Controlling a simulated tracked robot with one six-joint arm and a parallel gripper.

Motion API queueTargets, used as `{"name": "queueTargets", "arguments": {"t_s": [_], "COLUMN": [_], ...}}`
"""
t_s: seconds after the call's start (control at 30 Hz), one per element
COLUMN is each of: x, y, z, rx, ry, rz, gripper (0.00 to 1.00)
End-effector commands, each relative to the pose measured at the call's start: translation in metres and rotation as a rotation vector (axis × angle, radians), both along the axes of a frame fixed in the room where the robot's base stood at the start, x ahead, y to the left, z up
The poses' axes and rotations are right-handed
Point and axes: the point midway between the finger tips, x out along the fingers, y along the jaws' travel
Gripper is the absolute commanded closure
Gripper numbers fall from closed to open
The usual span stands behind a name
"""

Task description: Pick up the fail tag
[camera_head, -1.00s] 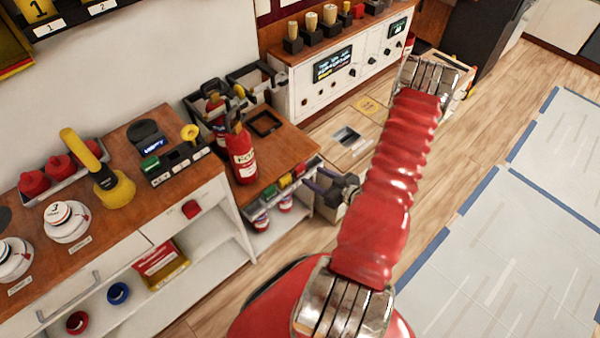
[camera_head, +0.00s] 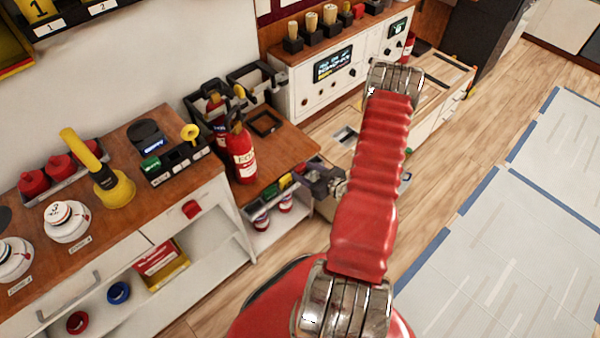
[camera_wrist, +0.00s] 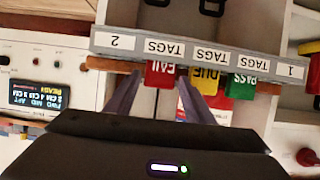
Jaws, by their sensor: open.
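The fail tag (camera_wrist: 160,74) is a red tag marked FAIL, upside down in the wrist view. It hangs below a grey strip labelled TAGS (camera_wrist: 190,53). A yellow DUE tag (camera_wrist: 205,80) and a green PASS tag (camera_wrist: 242,85) hang beside it on the right. My gripper (camera_wrist: 158,80) is open, with one purple-grey finger on each side of the fail tag. I cannot tell whether either finger touches it. In the head view my gripper (camera_head: 318,181) is at the right end of the tag row, and the red tag there is mostly hidden.
A red fire extinguisher (camera_head: 241,150) stands on the wooden bench above the tag row. A white control panel (camera_head: 335,75) stands behind. Open floor lies to the right.

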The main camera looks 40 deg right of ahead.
Motion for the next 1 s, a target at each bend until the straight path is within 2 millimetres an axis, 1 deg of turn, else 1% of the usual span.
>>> {"name": "queueTargets", "arguments": {"t_s": [0.07,0.17,0.67,1.0], "x": [0.0068,0.0104,0.0102,0.0101], "y": [0.0009,0.0005,0.0003,0.0003], "z": [-0.0033,-0.0046,-0.0044,-0.0044], "rx": [0.001,0.001,0.001,0.001], "ry": [0.000,0.000,0.001,0.001], "rz": [0.001,0.000,-0.001,-0.001], "gripper": [0.52,0.52,0.52,0.75]}}
